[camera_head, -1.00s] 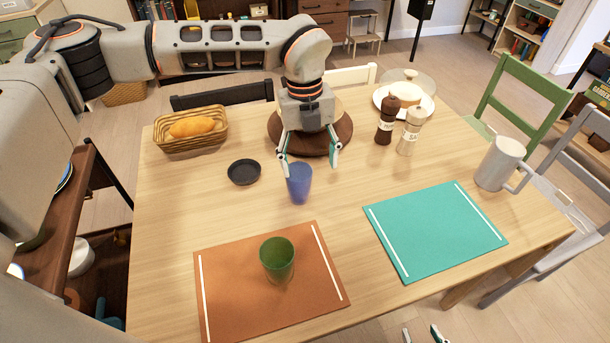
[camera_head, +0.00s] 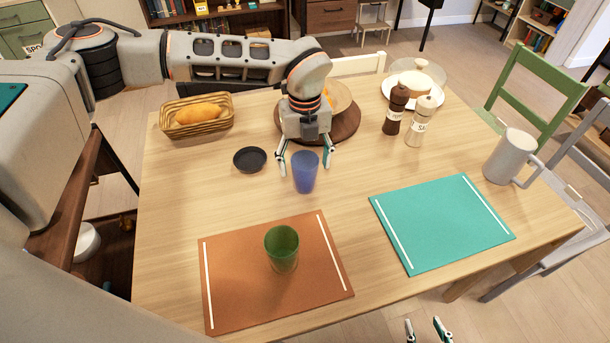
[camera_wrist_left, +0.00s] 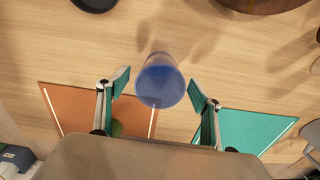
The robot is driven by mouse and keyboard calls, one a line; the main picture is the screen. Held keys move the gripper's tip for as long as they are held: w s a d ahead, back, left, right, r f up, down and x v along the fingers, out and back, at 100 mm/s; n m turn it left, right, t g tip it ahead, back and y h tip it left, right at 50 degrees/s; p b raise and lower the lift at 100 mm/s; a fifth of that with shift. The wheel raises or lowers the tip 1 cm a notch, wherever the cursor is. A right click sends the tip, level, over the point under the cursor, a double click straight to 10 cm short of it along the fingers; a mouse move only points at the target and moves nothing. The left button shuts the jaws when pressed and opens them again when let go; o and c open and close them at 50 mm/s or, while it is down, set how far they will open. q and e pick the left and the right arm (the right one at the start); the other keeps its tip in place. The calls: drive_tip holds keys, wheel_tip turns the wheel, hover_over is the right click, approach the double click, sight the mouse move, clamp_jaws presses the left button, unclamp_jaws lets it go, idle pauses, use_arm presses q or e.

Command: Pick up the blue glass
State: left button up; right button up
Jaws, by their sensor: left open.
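The blue glass (camera_head: 305,172) stands upright on the wooden table, between the small black dish and the teal placemat. My left gripper (camera_head: 304,165) is open just behind the glass, with its fingers spread wider than the glass. In the left wrist view the blue glass (camera_wrist_left: 160,84) shows between and just beyond the two open fingertips (camera_wrist_left: 160,88), apart from both. My right gripper (camera_head: 428,328) shows only its fingertips at the bottom edge of the head view. They are apart, with nothing seen between them.
A green glass (camera_head: 282,248) stands on the orange placemat (camera_head: 232,290). A black dish (camera_head: 250,159), bread basket (camera_head: 170,122), round wooden board (camera_head: 347,130), two shakers (camera_head: 395,110) (camera_head: 420,122) and a grey mug (camera_head: 508,158) stand around. The teal placemat (camera_head: 440,220) is bare.

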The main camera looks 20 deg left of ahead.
use_arm(q)
drive_tip(key=shift+r, duration=0.1)
drive_tip(key=c, duration=1.7)
drive_tip(key=shift+r, duration=0.1)
drive_tip(key=shift+c, duration=0.2)
